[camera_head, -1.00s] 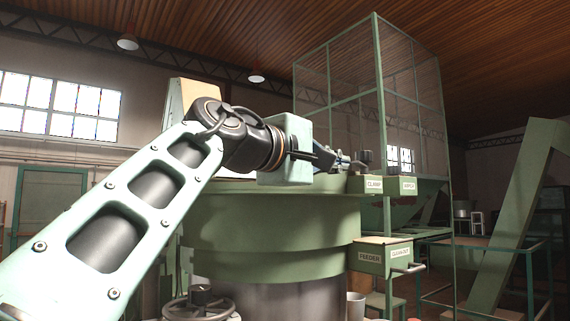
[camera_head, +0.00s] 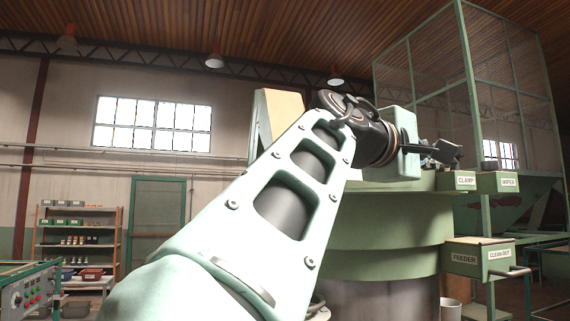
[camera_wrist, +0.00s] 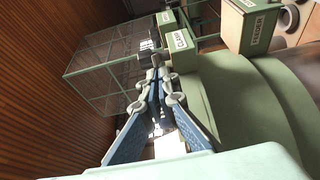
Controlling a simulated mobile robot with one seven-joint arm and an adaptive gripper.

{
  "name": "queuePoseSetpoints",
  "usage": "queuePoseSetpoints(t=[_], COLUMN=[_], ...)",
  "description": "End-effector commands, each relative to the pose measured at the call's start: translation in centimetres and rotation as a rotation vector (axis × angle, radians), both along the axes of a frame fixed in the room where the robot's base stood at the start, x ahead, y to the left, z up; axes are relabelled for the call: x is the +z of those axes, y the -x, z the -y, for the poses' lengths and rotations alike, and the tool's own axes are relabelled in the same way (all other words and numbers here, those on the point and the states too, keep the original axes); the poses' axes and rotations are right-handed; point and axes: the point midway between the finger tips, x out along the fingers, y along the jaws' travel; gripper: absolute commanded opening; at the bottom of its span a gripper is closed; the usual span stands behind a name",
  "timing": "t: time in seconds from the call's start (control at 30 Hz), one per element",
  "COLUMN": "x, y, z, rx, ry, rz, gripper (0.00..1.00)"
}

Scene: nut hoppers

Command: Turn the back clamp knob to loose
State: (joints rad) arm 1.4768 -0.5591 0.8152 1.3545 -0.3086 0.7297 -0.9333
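The green box labelled CLAMP (camera_head: 458,181) stands at the rim of the big green drum, and it also shows in the wrist view (camera_wrist: 180,41). A dark knob-like piece (camera_head: 449,153) shows tilted above it, right at the end of my gripper (camera_head: 430,155). In the wrist view my gripper (camera_wrist: 157,75) reaches toward the CLAMP box, its blue-padded fingers converging at the tips beside a small grey piece. I cannot tell whether the tips touch or grip it. The knob's setting cannot be read.
The WIPER box (camera_head: 498,182) with its own dark knob (camera_head: 490,166) is just right of the CLAMP box. Below is the FEEDER and CLEAN-OUT box (camera_head: 480,258) with a protruding handle. A mesh cage (camera_head: 425,75) stands behind. Shelves (camera_head: 80,235) and a control panel (camera_head: 30,290) are left.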

Motion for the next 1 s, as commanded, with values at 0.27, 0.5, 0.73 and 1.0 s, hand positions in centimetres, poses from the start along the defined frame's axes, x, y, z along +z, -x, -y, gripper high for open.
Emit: queuePoseSetpoints(t=[0.27,0.5,0.73,1.0], x=[1.3,4.5,6.9,8.7], y=[0.2,0.1,-0.2,-0.4], z=[0.6,0.3,0.0,-0.2], rx=[-0.012,-0.008,-0.004,-0.004], ry=[-0.004,0.001,0.001,0.004], rz=[-0.001,0.000,0.000,-0.003], gripper=[0.00,0.00,0.00,0.00])
